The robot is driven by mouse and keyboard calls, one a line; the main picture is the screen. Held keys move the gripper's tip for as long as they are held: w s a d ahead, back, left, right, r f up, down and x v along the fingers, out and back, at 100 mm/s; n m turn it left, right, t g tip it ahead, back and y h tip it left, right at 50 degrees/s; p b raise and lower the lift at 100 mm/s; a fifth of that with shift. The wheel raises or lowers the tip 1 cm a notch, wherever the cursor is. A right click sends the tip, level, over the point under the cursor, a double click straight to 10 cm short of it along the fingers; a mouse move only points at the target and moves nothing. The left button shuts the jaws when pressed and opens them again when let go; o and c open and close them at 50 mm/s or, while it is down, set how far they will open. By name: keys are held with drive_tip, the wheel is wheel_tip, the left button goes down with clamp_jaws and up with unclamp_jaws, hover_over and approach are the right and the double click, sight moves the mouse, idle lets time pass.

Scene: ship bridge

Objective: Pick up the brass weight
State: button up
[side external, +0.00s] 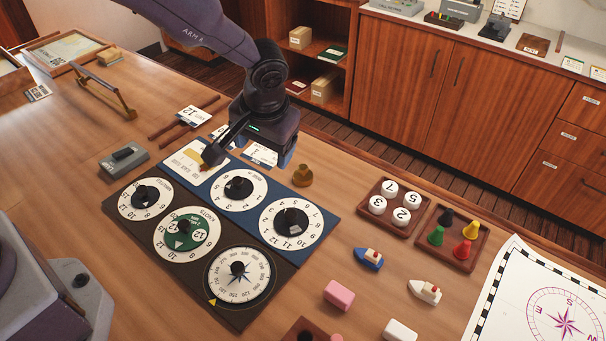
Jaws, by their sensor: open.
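The brass weight (303,175) is a small knobbed brass piece. It stands upright on the wooden table, just right of the blue dial board (325,248). My gripper (248,156) is open above the far end of the dial boards, up and to the left of the weight. Its right finger is close to the weight in the picture, but a gap shows between them. Nothing shows held between the fingers.
Beside the weight are dial boards with raised knobs (238,187). To the right are a tray of numbered white pieces (372,214), a tray of coloured pegs (482,240) and small toy boats (369,258). Clear table lies right of the weight.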

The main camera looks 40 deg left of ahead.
sight(303, 167)
drive_tip(key=w+d+f+n+t, duration=0.2)
drive_tip(key=w+d+f+n, duration=0.1)
drive_tip(key=w+n, duration=0.3)
drive_tip(key=shift+m, duration=0.3)
drive_tip(key=x, duration=0.8)
drive_tip(key=w+x, duration=0.1)
drive_tip(key=x, duration=0.3)
drive_tip(key=shift+w+a+r, duration=0.1)
drive_tip(key=shift+a, duration=0.1)
drive_tip(key=c, duration=1.1)
drive_tip(key=shift+r, duration=0.15)
